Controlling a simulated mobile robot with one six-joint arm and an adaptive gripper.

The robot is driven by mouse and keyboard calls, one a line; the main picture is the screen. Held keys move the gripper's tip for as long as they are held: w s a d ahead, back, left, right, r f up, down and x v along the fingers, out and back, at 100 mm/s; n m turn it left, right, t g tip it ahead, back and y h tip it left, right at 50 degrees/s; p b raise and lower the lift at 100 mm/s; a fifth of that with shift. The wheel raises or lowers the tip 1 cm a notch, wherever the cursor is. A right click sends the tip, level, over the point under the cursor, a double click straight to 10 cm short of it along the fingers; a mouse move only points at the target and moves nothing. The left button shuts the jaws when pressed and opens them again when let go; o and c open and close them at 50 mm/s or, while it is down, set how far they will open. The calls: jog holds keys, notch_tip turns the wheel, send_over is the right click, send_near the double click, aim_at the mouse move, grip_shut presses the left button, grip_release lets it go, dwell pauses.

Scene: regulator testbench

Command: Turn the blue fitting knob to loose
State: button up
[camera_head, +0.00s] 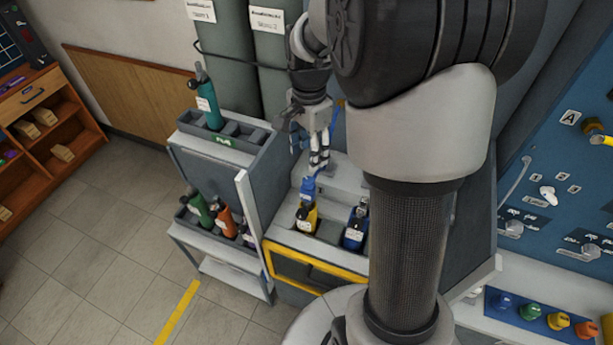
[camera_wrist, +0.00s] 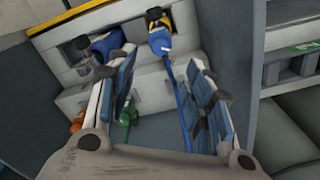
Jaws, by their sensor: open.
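A blue fitting (camera_head: 308,187) shows at the top of the yellow cylinder (camera_head: 306,216) in the bench's front recess. In the wrist view a blue part (camera_wrist: 164,45) shows at the yellow cylinder (camera_wrist: 158,33), and a thin blue line runs from it toward my right finger. I cannot tell which blue part is the knob. My gripper (camera_head: 319,158) is open and points down above and slightly behind the fitting. In the wrist view its two fingers (camera_wrist: 161,62) are spread, with nothing clearly held between them. My fingers hide part of the bench.
A blue cylinder (camera_head: 355,230) stands right of the yellow one. A rack (camera_head: 243,190) on the left holds a teal cylinder (camera_head: 208,105) and lower green and orange cylinders. Green (camera_wrist: 127,113) and orange (camera_wrist: 77,122) parts show in the wrist view. Open floor lies left.

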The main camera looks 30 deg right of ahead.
aim_at(308, 180)
notch_tip(308, 180, down, 10)
jog(key=shift+f+b, duration=0.1)
jog(key=shift+b, duration=1.15)
jog(key=c, duration=1.1)
